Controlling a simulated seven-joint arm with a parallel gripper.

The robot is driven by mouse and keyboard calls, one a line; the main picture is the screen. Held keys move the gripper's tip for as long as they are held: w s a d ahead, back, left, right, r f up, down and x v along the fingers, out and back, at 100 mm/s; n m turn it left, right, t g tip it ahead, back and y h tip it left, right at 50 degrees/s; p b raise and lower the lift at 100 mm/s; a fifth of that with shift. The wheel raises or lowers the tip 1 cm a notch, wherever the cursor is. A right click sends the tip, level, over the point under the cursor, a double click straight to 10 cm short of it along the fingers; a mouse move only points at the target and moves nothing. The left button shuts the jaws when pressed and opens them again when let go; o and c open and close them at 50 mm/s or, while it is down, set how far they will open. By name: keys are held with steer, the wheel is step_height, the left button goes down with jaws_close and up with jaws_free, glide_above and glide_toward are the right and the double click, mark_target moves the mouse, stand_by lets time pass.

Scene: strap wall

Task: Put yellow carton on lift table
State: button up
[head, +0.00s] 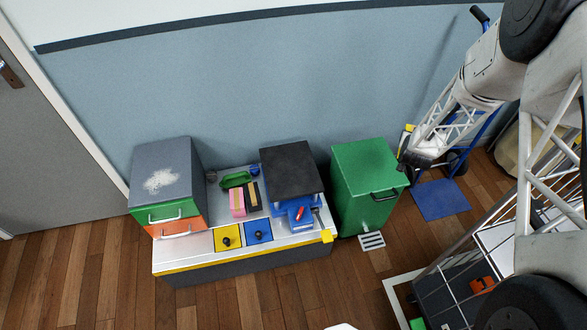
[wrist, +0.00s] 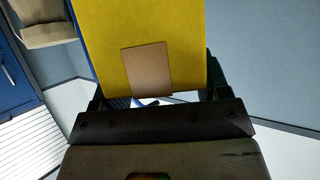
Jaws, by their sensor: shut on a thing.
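The yellow carton (wrist: 180,25), with a brown label on its face, fills the upper middle of the wrist view between my two dark fingers. My gripper (wrist: 152,88) is shut on it. In the head view my gripper (head: 408,160) is right of the green cabinet, held up in front of the wall. Only a small yellow bit of the carton (head: 409,128) shows there, the rest being hidden by my arm. What looks like the lift table, a dark flat top (head: 290,170) over blue parts, stands on the right of the low bench. Its top looks empty.
The green cabinet (head: 366,180) stands between my gripper and the bench (head: 200,252). A grey drawer unit (head: 165,178) is at the bench's left. A blue hand truck (head: 440,200) stands right of the cabinet. A wire cage (head: 450,285) is at lower right.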

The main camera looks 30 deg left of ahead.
steer(key=s+a+f+n+g+y, duration=0.25)
steer(key=s+a+f, duration=0.25)
steer(key=s+a, duration=0.35)
steer(key=s+a+f+n+g+y, duration=0.1)
steer(key=s+a+f+n+y, duration=0.25)
steer(key=s+a, duration=0.55)
steer(key=s+a+f+n+g+y, duration=0.1)
steer(key=s+a+f+n+g, duration=0.1)
steer(key=s+a, duration=0.3)
steer(key=s+a+f+n+g+y, duration=0.1)
steer(key=s+a+f+n, duration=0.2)
steer(key=s, duration=0.8)
step_height(320, 180, down, 2)
steer(key=a, duration=0.2)
steer(key=shift+s+a+g+y, duration=0.2)
steer(key=shift+a+g+y, duration=0.1)
steer(key=shift+g+y, duration=0.1)
steer(key=shift+w+a, duration=0.1)
steer(key=w+a+f, duration=0.1)
steer(key=w+a, duration=1)
steer(key=shift+f, duration=0.25)
steer(key=shift+a, duration=0.1)
steer(key=shift+f, duration=1.75)
steer(key=shift+f, duration=0.1)
